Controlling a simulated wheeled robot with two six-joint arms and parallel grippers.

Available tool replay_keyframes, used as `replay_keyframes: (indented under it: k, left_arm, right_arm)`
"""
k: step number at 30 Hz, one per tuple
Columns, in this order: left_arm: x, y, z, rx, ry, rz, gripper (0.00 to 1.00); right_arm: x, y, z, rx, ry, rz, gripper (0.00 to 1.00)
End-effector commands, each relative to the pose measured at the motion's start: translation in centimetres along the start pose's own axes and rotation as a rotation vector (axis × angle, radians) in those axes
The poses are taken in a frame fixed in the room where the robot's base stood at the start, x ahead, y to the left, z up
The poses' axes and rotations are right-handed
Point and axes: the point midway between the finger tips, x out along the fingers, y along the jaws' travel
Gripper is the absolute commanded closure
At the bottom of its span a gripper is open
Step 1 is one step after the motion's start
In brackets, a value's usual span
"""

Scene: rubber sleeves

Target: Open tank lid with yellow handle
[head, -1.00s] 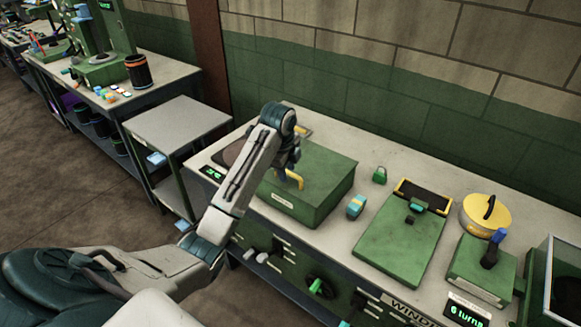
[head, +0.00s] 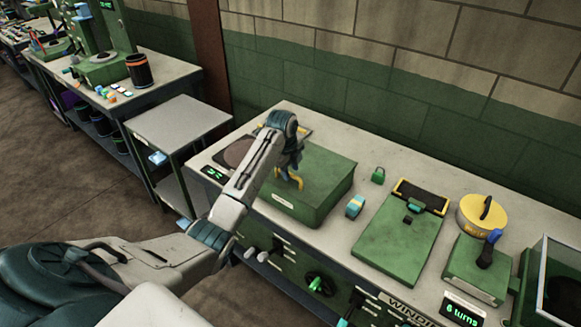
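The green tank (head: 325,205) stands on the left part of the workbench with its flat green lid (head: 330,172) on top; the lid looks closed. A yellow handle (head: 294,184) sits near the left side of the lid. My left gripper (head: 289,174) points down right at the handle, with its fingers around or beside it. The wrist hides part of the handle and the fingertips, so I cannot tell whether the fingers grip it. My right gripper is not in view.
A dark round plate (head: 238,152) lies behind my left arm. A grey side table (head: 178,124) stands left.

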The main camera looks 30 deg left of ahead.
Motion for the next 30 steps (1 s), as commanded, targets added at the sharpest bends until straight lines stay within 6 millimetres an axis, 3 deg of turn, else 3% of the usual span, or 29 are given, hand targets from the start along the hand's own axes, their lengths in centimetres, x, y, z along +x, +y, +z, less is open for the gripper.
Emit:
replay_keyframes:
  k: [11,16,17,30]
  left_arm:
    - [0.8,0.1,0.0,0.0,-0.001,0.0,0.66]
    - [0.8,0.1,0.0,0.0,-0.001,0.0,0.97]
    - [0.8,0.1,0.0,-0.001,-0.001,0.0,1.0]
    - [0.7,-1.0,0.1,-0.003,-0.001,-0.003,1.0]
  right_arm:
    - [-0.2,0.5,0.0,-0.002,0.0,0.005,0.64]
    - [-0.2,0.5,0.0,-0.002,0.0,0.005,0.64]
    - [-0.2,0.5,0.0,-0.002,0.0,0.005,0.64]
    - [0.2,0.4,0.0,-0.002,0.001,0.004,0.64]
